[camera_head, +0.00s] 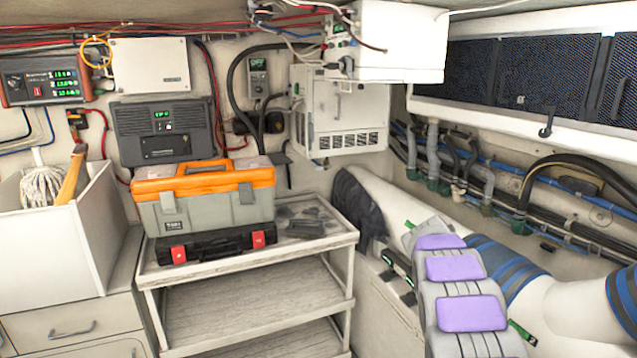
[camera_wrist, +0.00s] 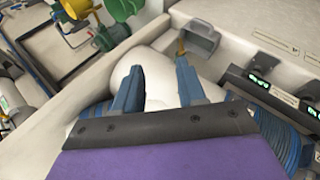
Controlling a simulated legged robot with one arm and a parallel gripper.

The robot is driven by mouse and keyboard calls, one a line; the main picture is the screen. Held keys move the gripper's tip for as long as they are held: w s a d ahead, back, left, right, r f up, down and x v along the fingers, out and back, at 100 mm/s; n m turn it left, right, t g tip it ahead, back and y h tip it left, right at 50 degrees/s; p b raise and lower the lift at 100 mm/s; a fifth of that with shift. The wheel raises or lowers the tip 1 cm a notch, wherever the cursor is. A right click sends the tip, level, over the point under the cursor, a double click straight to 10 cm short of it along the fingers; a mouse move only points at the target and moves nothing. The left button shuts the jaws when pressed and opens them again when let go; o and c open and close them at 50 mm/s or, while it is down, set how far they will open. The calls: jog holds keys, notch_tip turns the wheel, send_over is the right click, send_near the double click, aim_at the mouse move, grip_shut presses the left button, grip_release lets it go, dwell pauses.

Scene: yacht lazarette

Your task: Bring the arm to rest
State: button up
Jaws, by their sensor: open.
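In the wrist view my gripper (camera_wrist: 159,72) shows two blue-grey fingers spread apart, with a dark crossbar and a purple body behind them. It is open and nothing is held between the fingers. A white rounded shape (camera_wrist: 160,82) lies beyond the fingers; I cannot tell whether they touch it. In the head view, a grey segmented form with purple panels at the lower right looks like my arm. The gripper's fingers cannot be made out there.
An orange-lidded toolbox (camera_head: 203,193) sits on a black case (camera_head: 210,246) on a white shelf unit (camera_head: 250,262). A white bin (camera_head: 62,235) holds a mop (camera_head: 42,185). A white bundle with blue bands (camera_head: 508,268) lies right. Yellow and green fittings (camera_wrist: 100,18) show in the wrist view.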

jog(key=s+a+r+n+t+y, duration=0.1)
jog(key=s+a+r+n, duration=0.15)
jog(key=s+a, duration=0.45)
jog(key=s+a+r+n+t+y, duration=0.1)
jog(key=s+a+r+n+y, duration=0.2)
jog(key=s, duration=0.5)
jog(key=s+a+f+n+y, duration=0.1)
jog(key=s+a+n, duration=0.1)
jog(key=s+a, duration=0.5)
jog(key=s+a+f+n+t+y, duration=0.1)
jog(key=s+a+f+n+y, duration=0.1)
jog(key=s+a, duration=0.6)
jog(key=s, duration=0.7)
jog(key=shift+f, duration=0.25)
